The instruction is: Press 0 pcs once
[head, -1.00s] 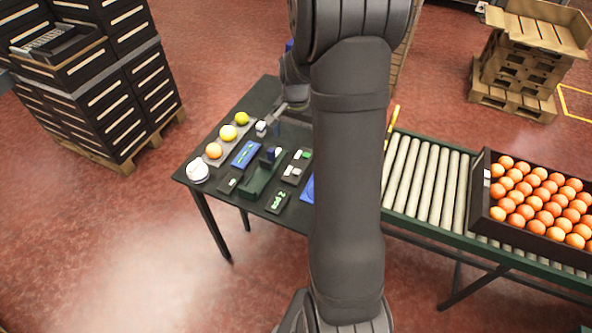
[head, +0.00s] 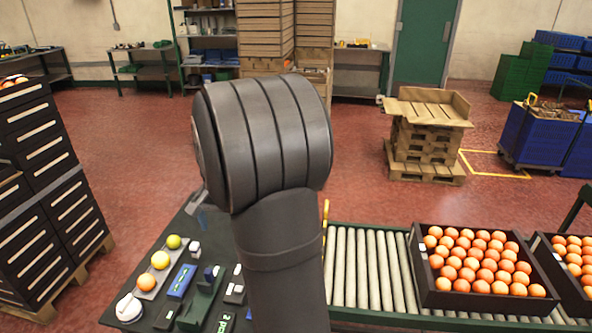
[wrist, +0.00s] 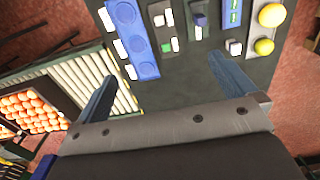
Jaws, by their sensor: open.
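No label reading "0 pcs" can be made out in either view. A small dark box with green characters (head: 226,322), starting with what looks like a 2, is on the dark table at the bottom of the head view, partly cut off. A box with white and green keys (head: 235,288) is beside it; a green key (wrist: 166,46) also shows in the wrist view. A blue panel with round parts (wrist: 131,40) is at the wrist view's top. My gripper (wrist: 163,90) is open and empty above the table.
A roller conveyor (head: 370,265) with an orange-filled crate (head: 421,290) is at right.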

